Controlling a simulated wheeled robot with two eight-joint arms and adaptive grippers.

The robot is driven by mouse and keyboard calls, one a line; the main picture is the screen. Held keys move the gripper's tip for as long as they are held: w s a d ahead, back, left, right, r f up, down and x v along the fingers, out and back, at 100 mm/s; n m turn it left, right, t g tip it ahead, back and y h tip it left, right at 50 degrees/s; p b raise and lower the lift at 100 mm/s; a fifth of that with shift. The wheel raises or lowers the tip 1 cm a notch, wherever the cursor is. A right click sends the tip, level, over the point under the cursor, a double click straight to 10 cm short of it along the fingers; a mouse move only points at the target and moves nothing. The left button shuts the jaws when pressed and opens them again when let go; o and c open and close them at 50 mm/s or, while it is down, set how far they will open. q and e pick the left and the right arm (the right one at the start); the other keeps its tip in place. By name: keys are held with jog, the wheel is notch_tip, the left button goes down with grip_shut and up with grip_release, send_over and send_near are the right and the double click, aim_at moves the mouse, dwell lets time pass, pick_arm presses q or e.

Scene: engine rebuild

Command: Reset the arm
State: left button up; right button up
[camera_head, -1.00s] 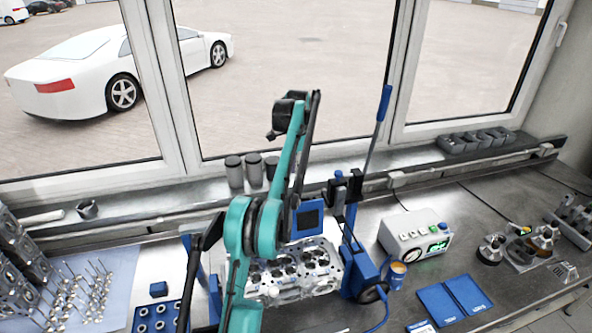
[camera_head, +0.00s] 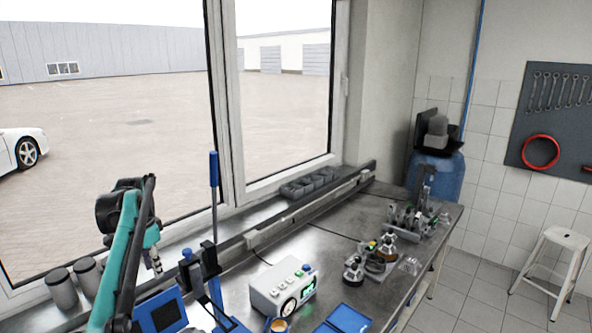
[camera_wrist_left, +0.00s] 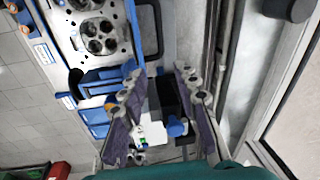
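My left arm, teal with black joints, rises at the left edge of the bench in the head view. My left gripper (camera_wrist_left: 157,78) shows in the left wrist view with its two fingers spread wide apart and nothing between the tips. It hangs above the bench near the engine cylinder head (camera_wrist_left: 92,30), which lies at the top left of that view and is not touched by the fingers. In the head view, most of the gripper is hidden or hard to make out behind the arm. My right gripper is not in view.
A white tester box (camera_head: 283,289) with a green display stands on the bench (camera_head: 330,238). Beside it is an upright blue-handled lever (camera_head: 214,185). Tools and parts (camera_head: 372,260) stand farther right. Grey cylinders (camera_head: 62,288) stand by the window. A white stool (camera_head: 563,240) stands right.

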pick_arm(q)
jog(key=s+d+f+n+t+b, duration=0.2)
jog(key=s+d+f+b, duration=0.2)
jog(key=s+d, duration=0.3)
jog(key=s+d+f+n+t+b, duration=0.1)
jog(key=s+d+f+b, duration=0.4)
jog(key=d, duration=0.3)
jog(key=s+d+f+n+t+b, duration=0.1)
jog(key=s+d+f+b, duration=0.3)
jog(key=s+f, duration=0.5)
jog(key=s+d+f+n+t+b, duration=0.1)
jog(key=s+d+f+n+b, duration=0.1)
jog(key=s+f, duration=0.7)
jog(key=d+f+b, duration=0.1)
jog(key=d, duration=0.1)
jog(key=shift+s+d+f+n+t+h+b, duration=0.15)
jog(key=shift+d+f+n+t+h+b, duration=0.2)
jog(key=shift+n+t+h+b, duration=0.05)
